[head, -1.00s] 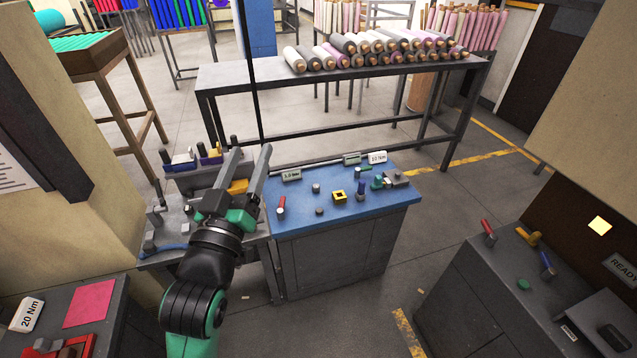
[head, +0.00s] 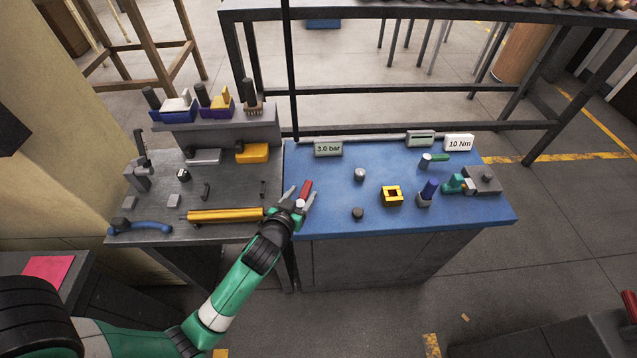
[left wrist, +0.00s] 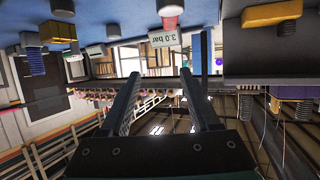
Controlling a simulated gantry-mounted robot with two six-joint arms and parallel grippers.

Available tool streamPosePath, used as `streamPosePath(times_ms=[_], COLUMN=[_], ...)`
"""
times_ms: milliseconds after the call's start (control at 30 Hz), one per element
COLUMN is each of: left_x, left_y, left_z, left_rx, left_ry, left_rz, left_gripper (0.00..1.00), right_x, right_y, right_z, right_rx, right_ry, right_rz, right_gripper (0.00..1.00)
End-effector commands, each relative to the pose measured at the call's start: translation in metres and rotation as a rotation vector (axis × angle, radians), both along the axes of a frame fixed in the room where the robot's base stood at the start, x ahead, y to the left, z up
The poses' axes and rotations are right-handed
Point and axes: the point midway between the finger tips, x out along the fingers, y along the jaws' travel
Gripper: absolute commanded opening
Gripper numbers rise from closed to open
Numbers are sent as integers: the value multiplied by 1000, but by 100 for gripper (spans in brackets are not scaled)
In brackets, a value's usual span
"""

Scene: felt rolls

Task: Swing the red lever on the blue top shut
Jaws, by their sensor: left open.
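The red lever (head: 305,187) stands near the left edge of the blue top (head: 340,215), with a pale round part at its lower end. The red lever also shows at the top of the left wrist view (left wrist: 171,10), which is upside down. My left gripper (head: 301,196) is open at the lever. In the head view its fingers lie to either side of the lever; in the left wrist view the lever appears off the fingertips, so contact is not clear. My right gripper is not in view.
The blue top also holds a yellow square piece (head: 392,195), a blue lever (head: 429,188), a green-handled valve (head: 437,158), grey knobs and a 3.0 bar display (head: 328,149). A grey bench (head: 225,185) with a yellow bar (head: 225,215) adjoins on the left.

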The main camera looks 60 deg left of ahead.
Motion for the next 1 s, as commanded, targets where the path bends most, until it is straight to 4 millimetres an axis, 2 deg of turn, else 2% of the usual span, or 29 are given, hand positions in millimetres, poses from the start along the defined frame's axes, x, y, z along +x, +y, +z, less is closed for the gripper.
streamPosePath(times_ms=[33, 133, 433, 567, 833, 1000], left_x=[-7, -15, -12, 0, 41, 57], left_y=[2, 7, 14, 26, 65, 80], left_z=[-22, -36, -39, -47, -71, -79], left_rx=[-6, -11, -10, -11, -10, -10], left_ry=[14, 26, 23, 23, 22, 23], left_rz=[11, 26, 35, 37, 36, 34], left_gripper=[62, 62, 62, 62, 62, 62], right_x=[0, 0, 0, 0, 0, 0], right_y=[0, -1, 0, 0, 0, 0], right_z=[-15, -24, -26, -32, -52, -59], right_rx=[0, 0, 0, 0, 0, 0], right_ry=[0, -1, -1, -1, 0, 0], right_rz=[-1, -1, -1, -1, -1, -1], right_gripper=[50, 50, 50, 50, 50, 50])
